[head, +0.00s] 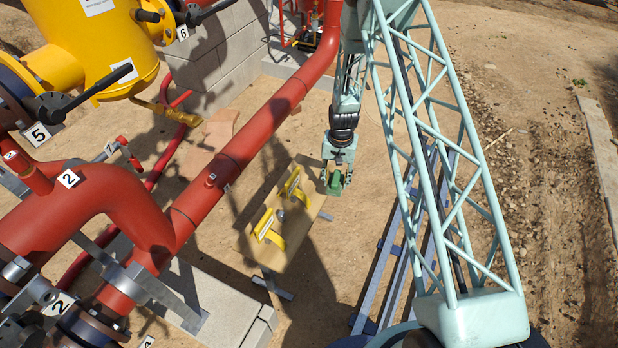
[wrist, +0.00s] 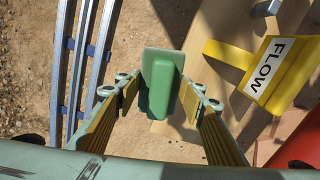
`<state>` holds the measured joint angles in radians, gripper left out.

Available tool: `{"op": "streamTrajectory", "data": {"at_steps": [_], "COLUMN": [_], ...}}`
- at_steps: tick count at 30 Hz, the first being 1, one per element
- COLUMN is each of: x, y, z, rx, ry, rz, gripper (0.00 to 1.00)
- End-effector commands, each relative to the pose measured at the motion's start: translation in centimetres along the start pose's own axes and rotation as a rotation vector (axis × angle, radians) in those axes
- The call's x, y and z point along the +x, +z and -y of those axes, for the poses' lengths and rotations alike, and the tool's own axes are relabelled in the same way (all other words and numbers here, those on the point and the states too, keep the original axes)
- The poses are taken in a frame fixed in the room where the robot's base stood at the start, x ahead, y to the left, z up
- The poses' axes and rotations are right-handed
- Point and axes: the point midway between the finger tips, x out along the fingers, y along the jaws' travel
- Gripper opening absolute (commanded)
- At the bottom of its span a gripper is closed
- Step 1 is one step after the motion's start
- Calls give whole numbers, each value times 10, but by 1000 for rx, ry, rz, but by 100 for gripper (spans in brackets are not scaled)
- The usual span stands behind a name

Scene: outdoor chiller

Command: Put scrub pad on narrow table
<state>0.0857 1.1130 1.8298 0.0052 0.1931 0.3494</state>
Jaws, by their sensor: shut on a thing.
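The scrub pad is a green block (wrist: 160,85) between the two fingers of my gripper (wrist: 158,96) in the wrist view. In the head view the green pad (head: 335,184) shows at the lower end of my gripper (head: 338,178). My gripper is shut on it and holds it off the ground. The narrow table (head: 303,226) is a tan wooden board just left of my gripper in the head view. The pad appears beside the table's right edge there. In the wrist view the table lies to the right, partly hidden by a finger.
Two yellow pieces lie on the table, one near the back (head: 293,184) and one near the front (head: 268,228). The wrist view shows a yellow piece marked FLOW (wrist: 268,68). A large red pipe (head: 240,150) runs left of the table. Blue-grey rails (head: 395,255) lie to the right.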

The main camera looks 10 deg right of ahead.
Motion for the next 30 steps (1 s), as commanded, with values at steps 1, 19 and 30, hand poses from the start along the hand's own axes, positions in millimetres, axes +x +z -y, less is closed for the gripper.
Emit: {"op": "streamTrajectory", "data": {"at_steps": [1,19,30], "x": [7,40,40], "y": [-10,-56,-58], "z": [-3,-14,-9], "rx": [33,213,211], "ry": [0,-2,-2], "rz": [0,-2,-3], "gripper": [27,27,27]}}
